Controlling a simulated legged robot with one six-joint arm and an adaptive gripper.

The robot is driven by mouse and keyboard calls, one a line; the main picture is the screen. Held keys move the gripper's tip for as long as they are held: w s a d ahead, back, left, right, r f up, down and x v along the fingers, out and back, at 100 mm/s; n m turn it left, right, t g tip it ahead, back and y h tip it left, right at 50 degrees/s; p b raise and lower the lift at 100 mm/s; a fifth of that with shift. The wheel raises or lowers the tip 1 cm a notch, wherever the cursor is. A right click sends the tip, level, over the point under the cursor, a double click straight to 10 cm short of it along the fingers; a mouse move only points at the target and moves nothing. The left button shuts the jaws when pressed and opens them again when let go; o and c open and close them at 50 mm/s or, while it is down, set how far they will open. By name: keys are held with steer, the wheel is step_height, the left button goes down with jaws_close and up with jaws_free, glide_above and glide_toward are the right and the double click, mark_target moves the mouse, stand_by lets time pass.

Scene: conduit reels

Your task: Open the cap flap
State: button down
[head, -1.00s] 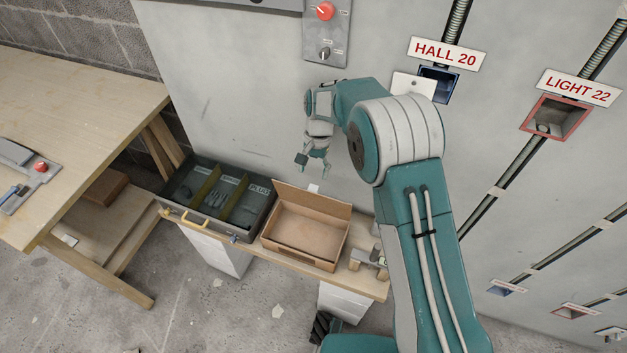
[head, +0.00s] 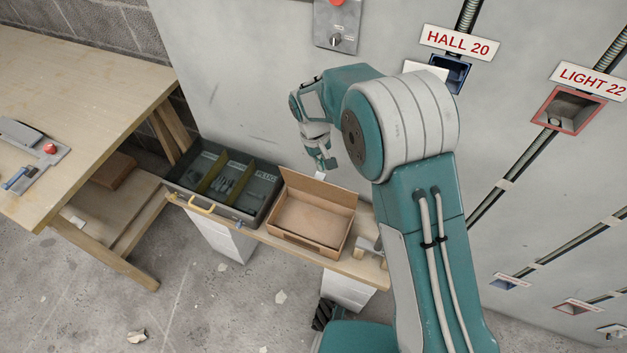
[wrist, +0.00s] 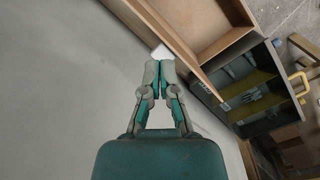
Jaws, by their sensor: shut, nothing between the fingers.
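No part is labelled as a cap flap, and I cannot tell which part it is. An open cardboard box (head: 305,243) stands on the low bench, its tall back flap (head: 318,190) standing up. A small white tab (head: 320,176) shows just behind that flap; it also shows in the wrist view (wrist: 161,52). My gripper (head: 326,166) is shut and empty, pointing down above and behind the box, close to the wall. In the wrist view its fingertips (wrist: 160,66) meet beside the white tab; contact cannot be told. A white plate (head: 426,70) sits left of the blue wall box, partly hidden by my arm.
A grey divided bin (head: 250,212) with a yellow handle (head: 201,206) stands left of the box. The blue wall box (head: 458,74) under HALL 20 and the red-framed box (head: 568,108) under LIGHT 22 are right. A wooden workbench (head: 85,75) fills the left.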

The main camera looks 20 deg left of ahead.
steer(key=s+a+n+t+y, duration=0.1)
steer(key=s+n+t, duration=0.3)
steer(key=n, duration=0.9)
steer(key=s+a+n+t+y, duration=0.15)
steer(key=s+n, duration=0.45)
steer(key=n, duration=0.8)
glide_above(317, 187)
steer(key=s, duration=0.3)
step_height(317, 187, down, 8)
steer(key=shift+w+a+r+h, duration=0.15)
steer(key=shift+w+r+h, duration=0.05)
steer(key=shift+h, duration=0.25)
steer(key=w, duration=0.5)
steer(key=shift+w+d+r, duration=0.25)
steer(key=shift+w+r, duration=0.05)
steer(key=shift+r, duration=0.05)
steer(key=shift+s, duration=0.15)
